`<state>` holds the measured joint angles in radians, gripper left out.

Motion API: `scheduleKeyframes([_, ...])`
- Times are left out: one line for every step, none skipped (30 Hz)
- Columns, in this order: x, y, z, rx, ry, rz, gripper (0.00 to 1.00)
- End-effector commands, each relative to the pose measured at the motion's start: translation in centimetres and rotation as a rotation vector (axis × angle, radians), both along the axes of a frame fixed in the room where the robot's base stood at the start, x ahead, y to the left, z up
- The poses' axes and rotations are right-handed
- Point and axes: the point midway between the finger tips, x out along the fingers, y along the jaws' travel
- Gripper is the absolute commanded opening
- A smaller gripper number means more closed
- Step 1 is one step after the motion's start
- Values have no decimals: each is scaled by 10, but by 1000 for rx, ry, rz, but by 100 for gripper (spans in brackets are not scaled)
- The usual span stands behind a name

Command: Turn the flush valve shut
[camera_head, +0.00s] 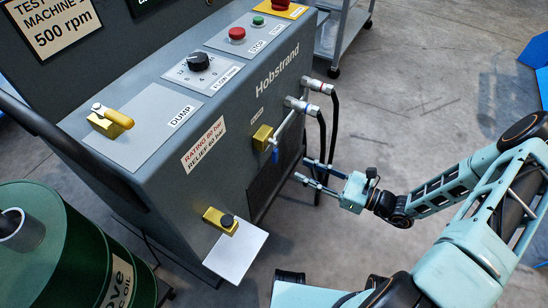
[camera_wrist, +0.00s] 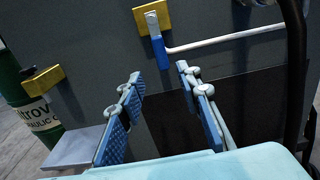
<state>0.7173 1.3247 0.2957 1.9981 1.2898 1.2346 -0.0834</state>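The valve with the yellow body (camera_head: 262,137) sits on the grey machine's front face, below a small label too small to read. Its blue lever (camera_head: 275,156) hangs down. In the wrist view, the yellow body (camera_wrist: 153,16) is at the top, and the blue lever (camera_wrist: 160,52) points down, between the fingertips in the picture. My gripper (camera_head: 302,170) is open and empty, a little right of and below the lever in the head view, and apart from it. Both blue-padded fingers (camera_wrist: 159,75) show wide apart in the wrist view.
A pale pipe (camera_wrist: 225,39) runs right from the valve. Hose fittings (camera_head: 300,105) with dark hoses hang right of it. A yellow block with a black knob (camera_head: 220,220) is lower left, above a white plate (camera_head: 236,252). A green drum (camera_head: 60,250) stands left.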

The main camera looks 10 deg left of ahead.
Motion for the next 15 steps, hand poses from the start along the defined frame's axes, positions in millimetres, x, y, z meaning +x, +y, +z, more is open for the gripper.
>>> scheduleKeyframes([3,2,0,15,0,-11,32])
scheduleKeyframes([4,3,1,19,0,-14,32])
scheduleKeyframes([5,7,2,21,-1,-15,32])
scheduleKeyframes([6,10,2,21,-1,-14,32])
scheduleKeyframes([7,13,1,20,-1,-13,32])
scheduleKeyframes([9,18,1,18,-1,-13,32])
scheduleKeyframes([10,23,1,18,-1,-12,32])
scheduleKeyframes([12,29,1,19,-1,-10,32])
scheduleKeyframes([14,36,0,17,-2,-10,32])
scheduleKeyframes([16,42,0,17,-2,-10,32])
scheduleKeyframes([18,48,0,17,0,-10,32])
scheduleKeyframes([20,55,0,18,-1,-9,32])
scheduleKeyframes([22,60,0,17,0,-10,32])
scheduleKeyframes([24,66,0,17,0,-10,32])
scheduleKeyframes([27,72,0,15,-1,-9,32])
